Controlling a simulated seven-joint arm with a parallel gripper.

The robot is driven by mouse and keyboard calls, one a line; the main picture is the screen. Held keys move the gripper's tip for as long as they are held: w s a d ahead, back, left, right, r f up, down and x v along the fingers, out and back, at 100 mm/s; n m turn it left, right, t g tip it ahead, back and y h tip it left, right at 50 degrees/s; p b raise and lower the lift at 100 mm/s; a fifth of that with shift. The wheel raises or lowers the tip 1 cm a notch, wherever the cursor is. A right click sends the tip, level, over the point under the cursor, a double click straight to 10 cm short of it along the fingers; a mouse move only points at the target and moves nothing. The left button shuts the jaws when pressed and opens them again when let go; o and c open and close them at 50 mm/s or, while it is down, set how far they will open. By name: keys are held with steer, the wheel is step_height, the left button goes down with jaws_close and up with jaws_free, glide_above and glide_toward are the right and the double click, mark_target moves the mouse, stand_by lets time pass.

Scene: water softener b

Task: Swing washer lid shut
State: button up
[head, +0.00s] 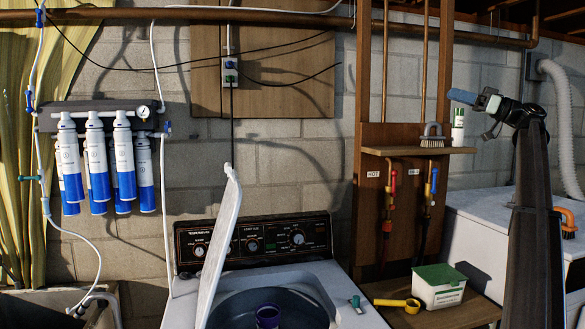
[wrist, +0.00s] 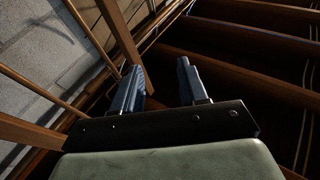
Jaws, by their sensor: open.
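The washer lid (head: 218,250) is white and stands raised at the left side of the tub opening. It is seen nearly edge-on, its top leaning a little to the right. The washer (head: 184,308) has a black control panel behind the open tub, and its lower part is cut off by the picture's edge. My gripper (head: 462,96) is at the upper right, well above and to the right of the lid, with its fingers pointing left. In the wrist view my gripper (wrist: 160,68) is open, with nothing between its fingers. The lid is not in the wrist view.
A dark blue cup-like object (head: 268,316) shows at the tub opening. A small teal-and-white item (head: 356,303) lies on the washer's right rim. A wooden shelf (head: 415,151) holds a brush (head: 433,135). A green-lidded box (head: 440,287) stands right of the washer.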

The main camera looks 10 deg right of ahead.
steer(key=w+a+r+n+g+y, duration=0.25)
steer(key=w+a+n+g, duration=0.3)
steer(key=a, duration=0.55)
steer(key=w+a+r+n+g+y, duration=0.1)
steer(key=w+a+r+n+g, duration=0.4)
steer(key=a, duration=0.6)
steer(key=w+a+r+n+g+y, duration=0.1)
steer(key=w+a+n+g+y, duration=0.2)
steer(key=a+g, duration=0.55)
steer(key=w+a+f+m+t+h, duration=0.1)
steer(key=a+f+m+t+h, duration=0.1)
steer(key=a+f, duration=1)
steer(key=w+a+f+m+t+h, duration=0.2)
steer(key=a+f+m+t+h, duration=0.1)
steer(key=a+f, duration=1)
step_height(320, 180, down, 5)
steer(key=shift+a+f+m+t, duration=0.1)
steer(key=shift+a+m+t, duration=0.2)
steer(key=shift+m+t, duration=0.25)
steer(key=shift+h, duration=0.25)
steer(key=a, duration=0.7)
steer(key=shift+s+a, duration=0.1)
steer(key=shift+a, duration=0.05)
jaws_close()
